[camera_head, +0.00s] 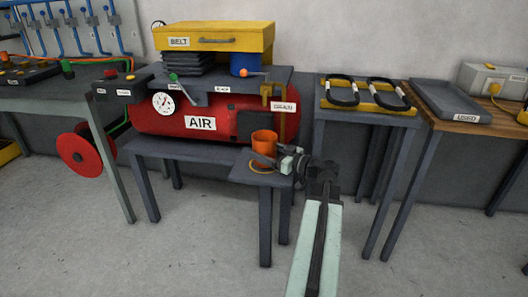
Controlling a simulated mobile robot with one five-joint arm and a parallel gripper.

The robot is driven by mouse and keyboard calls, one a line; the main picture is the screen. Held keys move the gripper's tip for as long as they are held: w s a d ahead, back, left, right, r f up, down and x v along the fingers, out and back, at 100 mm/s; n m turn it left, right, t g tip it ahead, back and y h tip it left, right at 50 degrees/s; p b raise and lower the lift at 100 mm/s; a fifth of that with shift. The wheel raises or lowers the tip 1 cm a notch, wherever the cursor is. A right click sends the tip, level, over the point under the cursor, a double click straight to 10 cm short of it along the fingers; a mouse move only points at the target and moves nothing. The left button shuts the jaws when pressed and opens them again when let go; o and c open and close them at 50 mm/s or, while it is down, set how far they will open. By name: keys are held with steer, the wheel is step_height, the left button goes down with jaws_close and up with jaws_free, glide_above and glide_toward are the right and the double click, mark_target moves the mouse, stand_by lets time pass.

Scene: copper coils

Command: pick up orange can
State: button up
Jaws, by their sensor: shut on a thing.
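The orange can (263,143) is upright at the front end of the dark bench, in front of the red air tank. My gripper (276,158) reaches in from the right at the end of my pale green arm. Its jaws are shut on the orange can at the can's right side. The fingers are small in this view. I cannot tell whether the can's base touches the bench top.
The red tank (205,118) marked AIR stands behind the can, with a yellow BELT box (222,35) above it. A DRAIN label (284,106) hangs close by. A table with black belts (372,118) stands to the right. The floor in front is clear.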

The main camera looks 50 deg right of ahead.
step_height(320, 180, up, 3)
steer(key=shift+p, duration=1.1)
steer(key=s+r+p, duration=0.1)
steer(key=s, duration=1.5)
step_height(320, 180, up, 38)
steer(key=p, duration=3.8)
steer(key=shift+d, duration=0.45)
